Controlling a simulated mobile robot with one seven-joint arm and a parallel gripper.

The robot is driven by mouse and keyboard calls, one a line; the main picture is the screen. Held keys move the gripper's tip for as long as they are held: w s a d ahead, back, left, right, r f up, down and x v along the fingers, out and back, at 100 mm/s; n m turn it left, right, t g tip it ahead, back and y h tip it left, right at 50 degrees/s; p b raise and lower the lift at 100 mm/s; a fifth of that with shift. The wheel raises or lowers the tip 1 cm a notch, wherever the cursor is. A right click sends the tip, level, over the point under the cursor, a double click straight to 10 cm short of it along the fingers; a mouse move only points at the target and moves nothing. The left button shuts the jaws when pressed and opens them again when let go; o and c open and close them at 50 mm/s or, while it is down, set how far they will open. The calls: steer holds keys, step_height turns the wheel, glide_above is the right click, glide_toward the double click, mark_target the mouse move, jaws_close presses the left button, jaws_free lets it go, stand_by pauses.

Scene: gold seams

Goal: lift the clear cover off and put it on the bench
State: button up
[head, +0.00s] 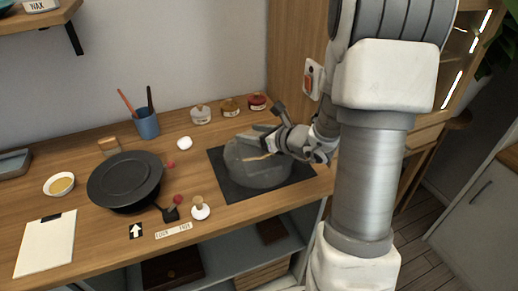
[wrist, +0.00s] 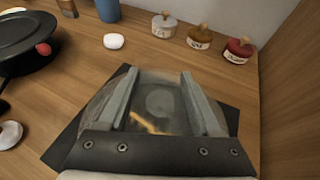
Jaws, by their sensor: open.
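The clear cover (head: 258,172) is a see-through, greyish dome standing on a dark square mat (head: 222,189) at the right end of the bench (head: 100,251). Something with a gold-coloured streak shows faintly through it; its shape is unclear. My gripper (head: 264,139) is at the top of the cover, reaching in from the right. In the wrist view my gripper (wrist: 158,76) is open, its two fingers spread over the cover (wrist: 96,108). A round pale shape shows between the fingers. I cannot tell whether the fingers touch the cover.
A black round pan-like turntable (head: 126,180) stands left of the mat. A wooden-knobbed stamp (head: 200,208) and a white label strip (head: 173,230) lie in front. Several small lidded jars (head: 230,107) and a blue brush cup (head: 147,124) stand behind. Bare wood shows between turntable and mat.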

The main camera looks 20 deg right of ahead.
steer(key=shift+c, duration=0.3)
jaws_close()
stand_by(0.3)
